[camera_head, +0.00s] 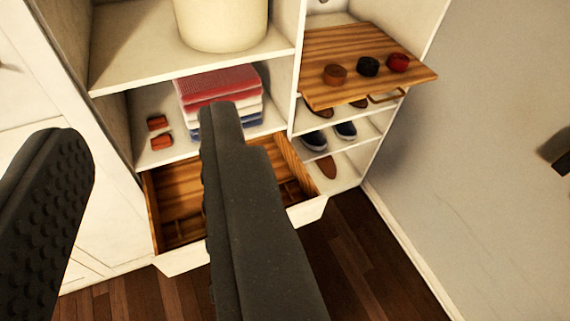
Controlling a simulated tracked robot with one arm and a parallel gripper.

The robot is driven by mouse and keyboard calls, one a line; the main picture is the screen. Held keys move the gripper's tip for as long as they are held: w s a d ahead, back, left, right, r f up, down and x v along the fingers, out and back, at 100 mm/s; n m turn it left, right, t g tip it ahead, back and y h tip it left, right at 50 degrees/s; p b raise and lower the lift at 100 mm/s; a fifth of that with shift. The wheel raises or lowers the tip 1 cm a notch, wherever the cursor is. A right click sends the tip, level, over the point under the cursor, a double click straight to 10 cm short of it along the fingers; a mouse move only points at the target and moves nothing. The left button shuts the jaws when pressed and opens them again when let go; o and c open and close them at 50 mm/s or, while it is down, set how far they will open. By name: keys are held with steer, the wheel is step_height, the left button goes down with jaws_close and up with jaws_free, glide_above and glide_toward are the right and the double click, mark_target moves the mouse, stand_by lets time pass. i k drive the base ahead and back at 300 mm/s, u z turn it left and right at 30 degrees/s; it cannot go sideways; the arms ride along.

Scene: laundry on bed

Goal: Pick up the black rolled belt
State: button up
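The black rolled belt (368,66) lies on a pulled-out wooden shelf board (420,72) at the upper right of the closet. It sits between a brown rolled belt (335,75) on its left and a red rolled belt (398,63) on its right. My gripper (135,140) is open, with its two dark fingers wide apart in the left and middle of the view. Nothing shows between the fingertips except the closet behind. The gripper is to the left of the belts and nearer to the camera, apart from them.
A wooden drawer (172,205) stands open below, partly hidden by a finger. Folded red, white and blue cloths (220,85) and two small red-orange items (160,142) lie on the shelf above it. Shoes (345,130) sit under the belt board. Floor is free at the right.

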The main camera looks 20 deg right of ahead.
mark_target(369, 66)
steer(key=u, duration=0.05)
steer(key=k, duration=0.5)
steer(key=z, duration=0.8)
steer(key=i, duration=1.95)
steer(key=u, duration=0.45)
steer(key=i, duration=0.45)
steer(key=z, duration=0.05)
